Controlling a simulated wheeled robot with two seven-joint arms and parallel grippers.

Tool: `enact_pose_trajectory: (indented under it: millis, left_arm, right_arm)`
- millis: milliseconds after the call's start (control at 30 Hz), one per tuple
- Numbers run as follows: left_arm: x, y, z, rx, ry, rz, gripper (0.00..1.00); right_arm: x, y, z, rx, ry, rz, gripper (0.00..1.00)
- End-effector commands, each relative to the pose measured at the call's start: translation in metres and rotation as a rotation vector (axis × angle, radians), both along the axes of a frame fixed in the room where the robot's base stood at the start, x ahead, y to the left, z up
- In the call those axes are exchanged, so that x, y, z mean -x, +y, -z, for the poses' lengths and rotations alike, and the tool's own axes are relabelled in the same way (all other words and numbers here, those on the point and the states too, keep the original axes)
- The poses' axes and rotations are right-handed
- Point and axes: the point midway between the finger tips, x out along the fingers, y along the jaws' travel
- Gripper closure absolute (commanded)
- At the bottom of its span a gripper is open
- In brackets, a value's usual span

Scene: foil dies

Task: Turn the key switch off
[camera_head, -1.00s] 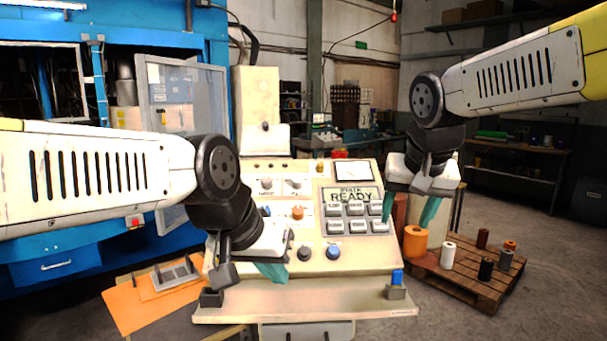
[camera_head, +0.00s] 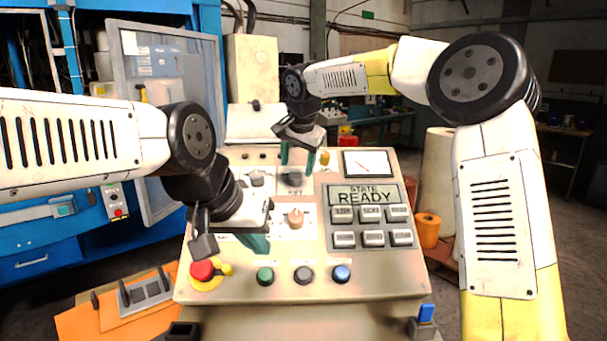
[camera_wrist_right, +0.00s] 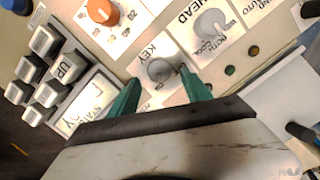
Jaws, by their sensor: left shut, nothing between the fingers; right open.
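The key switch (camera_head: 293,179) is a small dark grey round switch on the upper part of the beige control panel (camera_head: 300,285). In the right wrist view the key switch (camera_wrist_right: 160,70) sits beside the label KEY. My right gripper (camera_head: 297,162) is open above it, and its green fingers (camera_wrist_right: 160,92) stand on either side just short of the switch in the wrist view. I cannot tell whether they touch anything. My left gripper (camera_head: 262,246) is shut and empty, low over the panel's left half.
A grey knob (camera_head: 257,178) is left of the key switch, and an orange knob (camera_head: 295,218) is below it. A red emergency button (camera_head: 203,271) is near my left gripper. Grey push buttons (camera_head: 371,214) sit under the READY display (camera_head: 363,195). An open cabinet door (camera_head: 165,90) stands behind left.

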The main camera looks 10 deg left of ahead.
Motion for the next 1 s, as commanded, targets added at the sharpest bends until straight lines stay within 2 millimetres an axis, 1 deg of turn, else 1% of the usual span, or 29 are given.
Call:
enact_pose_trajectory:
  millis: [33,100,300,400,633,667,700,767,800,933,1000]
  left_arm:
    - [0.0,0.0,0.0,0.0,0.0,0.0,1.0]
    - [0.0,0.0,0.0,0.0,0.0,0.0,1.0]
    - [0.0,0.0,0.0,0.0,0.0,0.0,1.0]
    - [0.0,0.0,0.0,0.0,0.0,0.0,1.0]
    - [0.0,0.0,0.0,0.0,0.0,0.0,1.0]
    - [0.0,0.0,0.0,0.0,0.0,0.0,1.0]
    - [0.0,0.0,0.0,0.0,0.0,0.0,1.0]
    - [0.0,0.0,0.0,0.0,0.0,0.0,1.0]
    - [0.0,0.0,0.0,0.0,0.0,0.0,1.0]
    - [0.0,0.0,0.0,0.0,0.0,0.0,1.0]
    - [0.0,0.0,0.0,0.0,0.0,0.0,1.0]
  right_arm:
    - [-0.004,0.001,0.009,0.001,0.003,-0.001,0.43]
    - [-0.009,0.003,0.019,0.001,0.003,-0.001,0.43]
    - [-0.019,0.006,0.039,0.001,0.001,-0.001,0.43]
    - [-0.021,0.007,0.042,0.0,0.0,-0.001,0.43]
    - [-0.021,0.007,0.043,0.001,-0.001,-0.001,0.43]
    - [-0.021,0.007,0.043,0.0,0.0,-0.001,0.45]
    - [-0.021,0.007,0.043,0.0,0.0,-0.001,0.53]
    - [-0.021,0.007,0.043,0.0,0.0,-0.001,0.65]
    - [-0.021,0.007,0.043,0.0,0.0,-0.001,0.73]
    - [-0.021,0.007,0.043,0.001,-0.001,-0.001,0.98]
    - [-0.021,0.007,0.043,0.001,-0.001,-0.001,1.0]
